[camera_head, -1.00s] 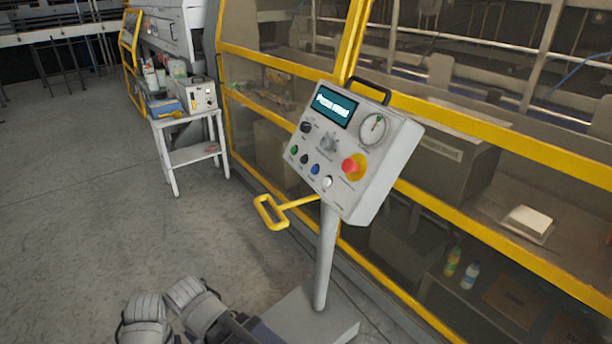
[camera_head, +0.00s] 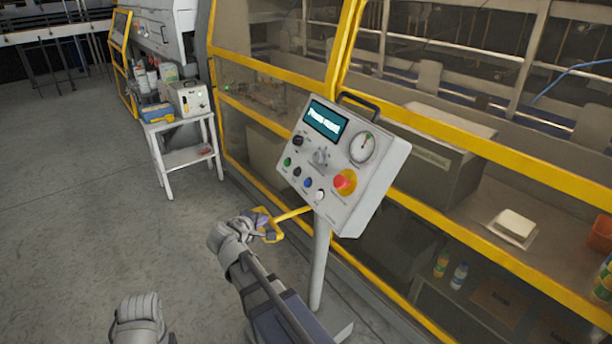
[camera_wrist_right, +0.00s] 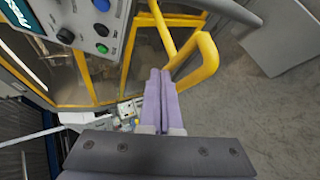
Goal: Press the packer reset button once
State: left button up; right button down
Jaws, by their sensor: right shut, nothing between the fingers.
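The grey control panel (camera_head: 368,190) stands tilted on a post. It carries a green button (camera_head: 287,161), a black button (camera_head: 297,171), a blue button (camera_head: 308,183), a white button (camera_head: 319,195) and a red mushroom button (camera_head: 341,181) on yellow. The button labels are too small to read. My right gripper (camera_head: 266,223) is shut and empty, below and left of the panel, overlapping the yellow handle in view. In the right wrist view its purple fingers (camera_wrist_right: 160,74) lie together, below the green button (camera_wrist_right: 102,48) and apart from it.
The yellow handle (camera_head: 292,214) juts from the post; its loop (camera_wrist_right: 207,58) is right beside my right fingers in the wrist view. A yellow-framed guard (camera_head: 455,144) stands behind the panel. A white side table (camera_head: 187,158) stands back left. The floor at left is clear.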

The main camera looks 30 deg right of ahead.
aim_at(307, 183)
pick_arm(q)
notch_tip(307, 183, up, 3)
jog(key=shift+f+p, duration=0.2)
jog(key=shift+p, duration=0.7)
pick_arm(e)
jog(key=w+d+r+n+t+h, duration=0.2)
jog(key=w+d+r+n, duration=0.1)
jog(key=d+r, duration=0.4)
notch_tip(307, 183, up, 2)
jog(key=shift+w+d+r+n+t+h, duration=0.15)
jog(key=shift+w+n+t+h, duration=0.2)
jog(key=shift+w, duration=0.5)
pick_arm(q)
jog(key=shift+f, duration=0.1)
pick_arm(e)
jog(key=shift+d, duration=0.1)
pick_arm(q)
jog(key=shift+f+b, duration=2.1)
jog(key=shift+b, duration=0.1)
pick_arm(e)
jog(key=d+f, duration=0.4)
jog(key=d, duration=0.3)
jog(key=shift+s+d+f, duration=0.2)
jog(key=shift+s+f, duration=0.05)
jog(key=shift+f, duration=0.05)
pick_arm(q)
jog(key=shift+f, duration=0.2)
pick_arm(e)
jog(key=shift+d+f, duration=0.2)
jog(key=shift+d, duration=0.15)
